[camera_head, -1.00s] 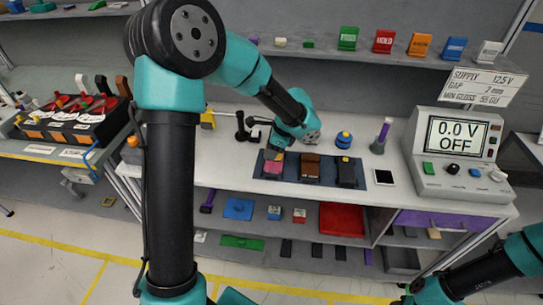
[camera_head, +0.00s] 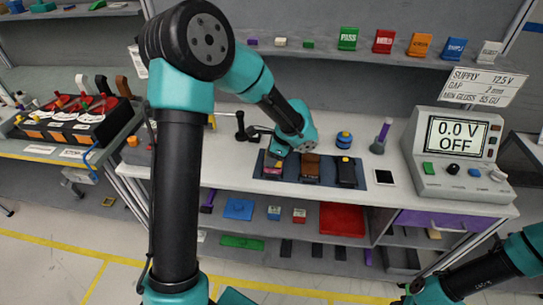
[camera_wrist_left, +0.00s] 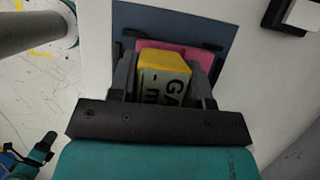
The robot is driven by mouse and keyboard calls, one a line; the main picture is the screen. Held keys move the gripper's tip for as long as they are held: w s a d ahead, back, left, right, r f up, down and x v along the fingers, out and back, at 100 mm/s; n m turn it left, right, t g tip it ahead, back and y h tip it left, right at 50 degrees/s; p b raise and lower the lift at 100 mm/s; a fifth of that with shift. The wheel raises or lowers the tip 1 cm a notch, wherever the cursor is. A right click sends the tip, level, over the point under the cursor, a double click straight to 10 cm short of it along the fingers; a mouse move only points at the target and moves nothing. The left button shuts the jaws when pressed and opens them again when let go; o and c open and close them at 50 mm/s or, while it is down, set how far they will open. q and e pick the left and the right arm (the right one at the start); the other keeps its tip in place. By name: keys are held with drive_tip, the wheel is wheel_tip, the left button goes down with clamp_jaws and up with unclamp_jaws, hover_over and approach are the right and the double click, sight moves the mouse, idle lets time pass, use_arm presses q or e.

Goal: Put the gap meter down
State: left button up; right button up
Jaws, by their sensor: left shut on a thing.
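The gap meter (camera_wrist_left: 163,78) is a small block with a yellow top and a pale face with dark lettering. My left gripper (camera_wrist_left: 165,70) is shut on it, with a dark finger at each side. A pink module (camera_wrist_left: 200,54) lies just beyond it on the blue mat (camera_wrist_left: 145,18). In the head view my left gripper (camera_head: 279,153) is low over the left end of the mat (camera_head: 262,157), at the pink module (camera_head: 272,170). The meter is mostly hidden there, and I cannot tell whether it touches what is below.
A brown-topped module (camera_head: 310,168) and a black one (camera_head: 346,173) stand to the right on the mat. A blue knob (camera_head: 343,140), a purple-topped stand (camera_head: 381,136), a dark-screened white tile (camera_head: 384,177) and a power supply (camera_head: 458,150) are farther right. A black stand (camera_head: 241,127) is behind left.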

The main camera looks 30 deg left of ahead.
use_arm(q)
drive_tip(key=shift+f, duration=0.15)
drive_tip(key=o, duration=1)
drive_tip(key=v, duration=1.2)
idle(0.5)
